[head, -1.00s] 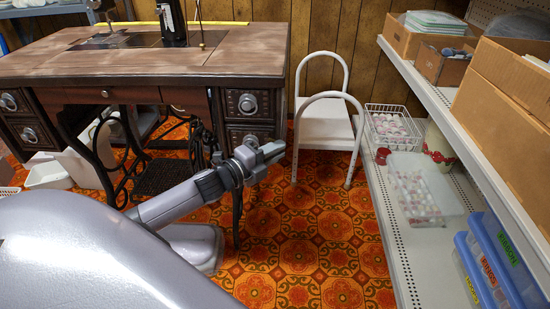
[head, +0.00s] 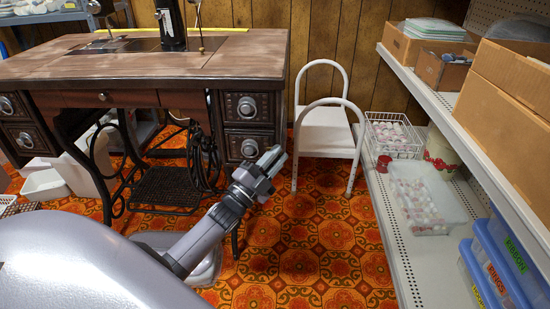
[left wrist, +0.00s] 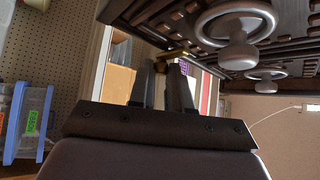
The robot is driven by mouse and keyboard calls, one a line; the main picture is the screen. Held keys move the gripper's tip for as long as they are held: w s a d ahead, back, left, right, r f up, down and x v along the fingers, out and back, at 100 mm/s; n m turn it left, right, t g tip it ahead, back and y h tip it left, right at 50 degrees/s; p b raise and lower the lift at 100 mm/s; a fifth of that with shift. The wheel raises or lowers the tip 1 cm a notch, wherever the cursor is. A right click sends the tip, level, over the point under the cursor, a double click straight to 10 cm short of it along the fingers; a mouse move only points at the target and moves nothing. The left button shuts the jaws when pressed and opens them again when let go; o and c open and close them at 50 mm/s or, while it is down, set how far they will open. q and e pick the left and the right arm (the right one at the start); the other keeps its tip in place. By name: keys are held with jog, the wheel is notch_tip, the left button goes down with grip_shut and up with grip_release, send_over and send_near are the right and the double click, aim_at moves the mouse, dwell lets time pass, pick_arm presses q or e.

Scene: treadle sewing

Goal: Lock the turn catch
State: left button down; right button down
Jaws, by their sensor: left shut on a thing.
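The treadle sewing cabinet (head: 180,68) stands at the left with dark carved drawers; their round knobs show large in the left wrist view (left wrist: 237,50). My left gripper (head: 273,159) is at the cabinet's right front corner, beside the lower right drawer. In the left wrist view its two dark fingers (left wrist: 164,68) point up under the carved drawer front. A small brass-coloured piece (left wrist: 174,54), seemingly the turn catch, shows at the fingertips, and the fingers are shut on it. Its exact turn is partly hidden by the fingers. My right gripper is not in view.
A white metal step chair (head: 325,130) stands just right of the cabinet. A grey shelf unit (head: 400,235) along the right holds cardboard boxes (head: 510,105), a wire basket (head: 395,135) and blue bins (head: 500,260). The patterned floor between is clear.

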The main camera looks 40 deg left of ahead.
pick_arm(q)
jog(key=shift+a+f, duration=0.1)
jog(key=shift+a, duration=0.25)
jog(key=c, duration=1.1)
grip_release()
jog(key=shift+d, duration=0.1)
jog(key=d+p+v, duration=0.1)
jog(key=p+v, duration=0.1)
jog(key=v, duration=0.5)
jog(key=shift+a, duration=0.5)
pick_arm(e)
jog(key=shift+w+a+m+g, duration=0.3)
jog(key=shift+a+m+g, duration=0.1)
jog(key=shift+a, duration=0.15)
